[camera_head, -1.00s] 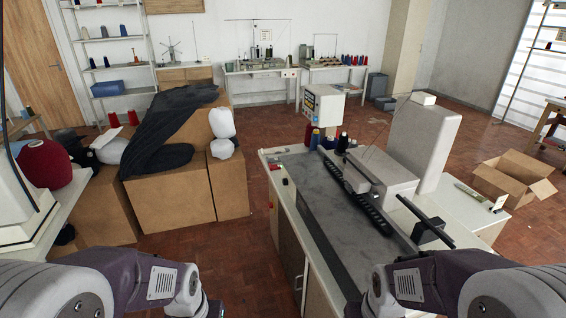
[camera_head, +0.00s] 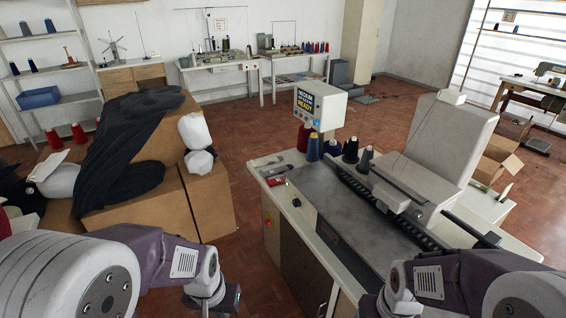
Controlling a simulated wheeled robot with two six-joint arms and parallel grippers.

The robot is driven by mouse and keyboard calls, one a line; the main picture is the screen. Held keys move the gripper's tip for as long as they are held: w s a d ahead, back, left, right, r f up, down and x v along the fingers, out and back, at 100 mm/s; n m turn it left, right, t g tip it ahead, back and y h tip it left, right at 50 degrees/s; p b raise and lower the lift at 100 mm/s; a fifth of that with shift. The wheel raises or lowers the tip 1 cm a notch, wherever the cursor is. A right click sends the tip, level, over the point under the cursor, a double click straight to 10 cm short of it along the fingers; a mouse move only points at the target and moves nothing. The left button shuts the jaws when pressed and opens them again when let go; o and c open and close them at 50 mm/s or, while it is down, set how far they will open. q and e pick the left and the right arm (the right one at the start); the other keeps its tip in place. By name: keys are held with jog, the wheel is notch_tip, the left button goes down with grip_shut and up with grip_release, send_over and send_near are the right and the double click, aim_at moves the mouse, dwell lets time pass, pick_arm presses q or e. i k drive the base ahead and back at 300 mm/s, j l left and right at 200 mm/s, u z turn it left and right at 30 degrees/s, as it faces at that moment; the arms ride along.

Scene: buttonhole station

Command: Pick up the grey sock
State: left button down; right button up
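I cannot make out a grey sock for certain. A large dark grey ribbed knit cloth (camera_head: 128,145) lies draped over the cardboard boxes at the left; it looks far bigger than a sock. My two forearms come in at the lower left and lower right. Both bend down at the wrists near the bottom edge, and the fingers of both grippers are out of the picture. Neither arm touches the cloth or the machine table.
A machine table (camera_head: 290,237) with a grey top stands at the right, carrying a machine (camera_head: 440,150), thread cones (camera_head: 350,150) and a screen box (camera_head: 320,105). White bundles (camera_head: 197,140) hang by the cardboard boxes (camera_head: 212,203).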

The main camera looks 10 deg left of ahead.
aim_at(278, 171)
jog(key=i+j+z, duration=0.25)
jog(key=i+j, duration=0.2)
jog(key=j, duration=0.2)
jog(key=i+j+z, duration=0.15)
jog(key=j, duration=0.2)
jog(key=i+j+z, duration=0.25)
jog(key=i+j, duration=0.15)
jog(key=j, duration=0.35)
jog(key=i+j+z, duration=0.15)
jog(key=j, duration=0.25)
jog(key=i+j+z, duration=0.15)
jog(key=j, duration=0.3)
jog(key=i+j+z, duration=0.1)
jog(key=j, duration=0.15)
jog(key=i+j+z, duration=0.1)
jog(key=j, duration=0.2)
jog(key=i+j+z, duration=0.1)
jog(key=j, duration=0.2)
